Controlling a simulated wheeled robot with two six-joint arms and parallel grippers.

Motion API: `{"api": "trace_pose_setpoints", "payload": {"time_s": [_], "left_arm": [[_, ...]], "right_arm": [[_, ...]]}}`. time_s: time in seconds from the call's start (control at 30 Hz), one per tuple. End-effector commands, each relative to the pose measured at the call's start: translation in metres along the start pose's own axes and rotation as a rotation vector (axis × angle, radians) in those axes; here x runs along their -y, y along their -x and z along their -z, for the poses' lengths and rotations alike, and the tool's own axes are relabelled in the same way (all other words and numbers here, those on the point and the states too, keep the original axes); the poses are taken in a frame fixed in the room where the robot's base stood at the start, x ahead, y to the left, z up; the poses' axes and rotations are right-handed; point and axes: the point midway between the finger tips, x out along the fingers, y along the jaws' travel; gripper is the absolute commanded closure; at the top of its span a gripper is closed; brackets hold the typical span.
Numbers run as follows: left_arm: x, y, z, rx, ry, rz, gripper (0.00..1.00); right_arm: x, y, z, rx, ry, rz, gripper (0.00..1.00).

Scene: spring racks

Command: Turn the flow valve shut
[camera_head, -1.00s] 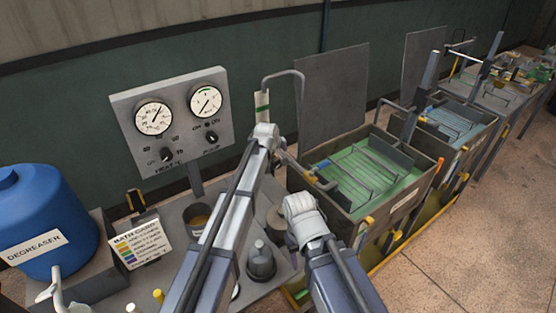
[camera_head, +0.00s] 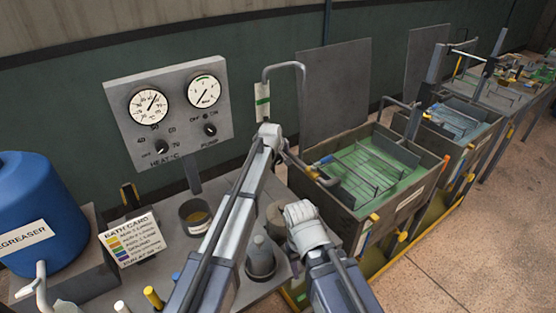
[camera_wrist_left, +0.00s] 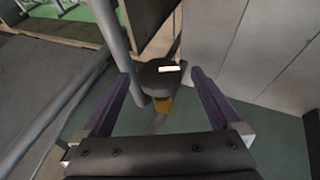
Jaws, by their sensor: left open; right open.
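The flow valve appears to be the dark round knob (camera_wrist_left: 158,80) with a pale mark on its face, in the left wrist view. A brass-coloured body (camera_wrist_left: 163,104) shows under it, beside a grey pipe. My left gripper (camera_wrist_left: 159,72) is open, with one purple finger on each side of the knob. I cannot tell whether the fingers touch it. In the head view my left wrist (camera_head: 268,134) is near the bent pipe (camera_head: 300,85), and the knob is not clearly visible. My right wrist (camera_head: 306,222) is lower, by the tank's near side; its fingers are hidden.
A panel with two gauges (camera_head: 168,105) stands at the left. A blue degreaser drum (camera_head: 38,205), a bath card (camera_head: 130,238) and a cup (camera_head: 194,218) are on the bench. A tank with green liquid (camera_head: 378,172) is at the right. Open floor (camera_head: 470,245) lies beyond it.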

Motion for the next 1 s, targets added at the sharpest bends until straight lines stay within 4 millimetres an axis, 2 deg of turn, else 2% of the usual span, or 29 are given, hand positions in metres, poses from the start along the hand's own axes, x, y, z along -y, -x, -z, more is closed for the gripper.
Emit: {"api": "trace_pose_setpoints", "payload": {"time_s": [0.07,0.8,1.0], "left_arm": [[0.0,0.0005,0.0001,0.0,0.0,0.0,0.02],[0.0001,0.0005,-0.0001,0.0,0.0,0.0,0.86],[-0.0012,0.0006,0.0003,0.0,-0.008,0.017,0.86]], "right_arm": [[-0.0001,0.0005,0.0,0.0,0.0,0.0,0.5],[0.0,0.0004,0.0,0.0,0.0,0.0,0.5],[-0.0003,0.0027,-0.0002,0.0,0.0,0.0,0.5]]}}
